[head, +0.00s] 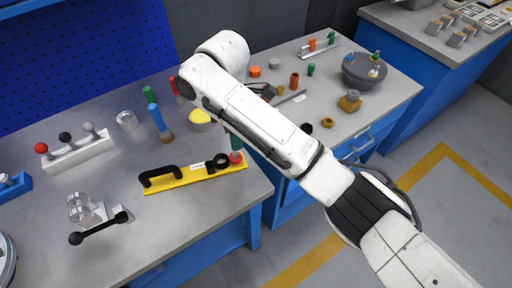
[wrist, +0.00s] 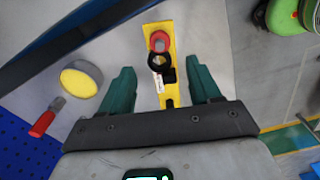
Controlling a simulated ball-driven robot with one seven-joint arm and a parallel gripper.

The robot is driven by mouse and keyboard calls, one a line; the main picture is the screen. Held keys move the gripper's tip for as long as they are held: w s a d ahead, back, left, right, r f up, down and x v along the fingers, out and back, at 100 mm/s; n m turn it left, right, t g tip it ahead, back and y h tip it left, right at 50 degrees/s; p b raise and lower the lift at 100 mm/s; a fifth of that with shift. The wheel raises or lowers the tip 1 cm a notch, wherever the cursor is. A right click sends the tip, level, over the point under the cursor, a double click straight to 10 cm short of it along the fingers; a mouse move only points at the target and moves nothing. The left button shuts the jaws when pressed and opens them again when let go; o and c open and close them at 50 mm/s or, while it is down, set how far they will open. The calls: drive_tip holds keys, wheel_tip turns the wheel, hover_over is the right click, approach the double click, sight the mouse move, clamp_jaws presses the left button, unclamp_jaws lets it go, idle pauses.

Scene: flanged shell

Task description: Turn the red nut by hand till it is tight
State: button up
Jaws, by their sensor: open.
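The red nut (wrist: 159,41) sits at the far end of a yellow plate (wrist: 155,28) in the wrist view, with a pale grey-pink centre. In the head view the red nut (head: 236,158) is at the right end of the yellow plate (head: 185,180). My gripper (wrist: 163,68) is open; its two green fingers stand on either side of the plate in the wrist view. The nut shows beyond the fingertips, roughly midway between them, and no finger is seen touching it. In the head view a green finger (head: 236,142) appears just above the nut; my arm hides the rest.
Black rings (head: 217,162) and a black handle (head: 160,177) are on the plate. A yellow-topped round piece (head: 200,117) and a blue cylinder (head: 157,118) stand behind it. A dark shell (head: 368,72) with coloured knobs is on the right bench. Bare bench lies in front.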

sight(236, 156)
wheel_tip(236, 156, down, 10)
drive_tip(key=shift+f+p, duration=0.15)
drive_tip(key=shift+p, duration=0.15)
drive_tip(key=c, duration=1.1)
drive_tip(key=shift+o, duration=0.2)
drive_tip(key=shift+m+p, duration=0.5)
drive_tip(key=shift+m, duration=0.4)
drive_tip(key=o, duration=1.1)
drive_tip(key=shift+c, duration=0.2)
wheel_tip(236, 156, up, 11)
